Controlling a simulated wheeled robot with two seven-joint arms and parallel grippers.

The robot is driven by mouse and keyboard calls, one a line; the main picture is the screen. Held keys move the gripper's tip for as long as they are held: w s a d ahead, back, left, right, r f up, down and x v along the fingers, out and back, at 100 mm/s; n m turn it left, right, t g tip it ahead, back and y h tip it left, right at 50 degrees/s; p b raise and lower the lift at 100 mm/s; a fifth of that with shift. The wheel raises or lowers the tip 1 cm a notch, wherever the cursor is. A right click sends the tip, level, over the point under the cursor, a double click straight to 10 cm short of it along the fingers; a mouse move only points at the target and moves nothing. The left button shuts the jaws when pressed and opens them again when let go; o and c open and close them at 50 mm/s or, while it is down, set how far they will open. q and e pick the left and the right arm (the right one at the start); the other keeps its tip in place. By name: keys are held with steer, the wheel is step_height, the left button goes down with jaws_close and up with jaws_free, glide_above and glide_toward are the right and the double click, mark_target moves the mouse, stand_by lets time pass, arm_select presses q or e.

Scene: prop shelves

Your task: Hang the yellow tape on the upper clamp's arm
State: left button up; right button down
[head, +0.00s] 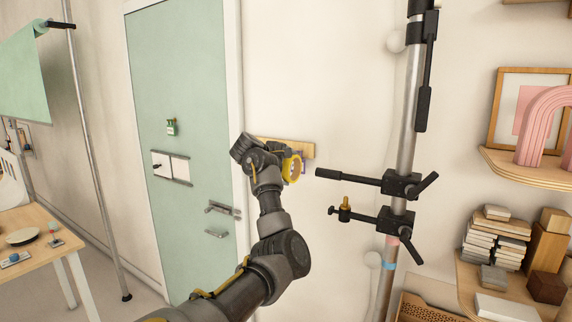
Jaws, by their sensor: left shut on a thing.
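The yellow tape (292,169) is a ring at the end of my left arm, in the middle of the head view. My left gripper (279,160) is shut on it; the fingers are mostly hidden by the wrist. The metal stand carries two black clamps. The upper clamp (401,184) has a black arm (346,178) pointing left, with a thick tip. The tape is left of this tip and apart from it in the picture. The lower clamp (396,221) has a brass-coloured stud on its arm. My right gripper is not in view.
A wooden wall strip (300,147) is behind the tape, partly hidden by my gripper. The metal stand (408,120) rises at centre right. Shelves with books, blocks and a pink arch (546,122) are at the right. A green door (185,90) and a wooden table (30,220) are left.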

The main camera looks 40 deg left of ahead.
mark_target(367, 181)
arm_select(q)
steer(key=shift+w+d, duration=0.15)
steer(key=shift+w+d+p, duration=0.55)
steer(key=shift+w+d, duration=0.55)
steer(key=shift+d, duration=3.1)
steer(key=shift+w+d+p, duration=0.55)
steer(key=shift+w+d, duration=0.5)
steer(key=shift+d, duration=3.1)
steer(key=shift+w+d+p, duration=0.55)
steer(key=shift+w+d, duration=0.55)
steer(key=shift+d, duration=3.1)
steer(key=shift+f+b, duration=0.4)
steer(key=shift+f, duration=0.5)
steer(key=o, duration=0.8)
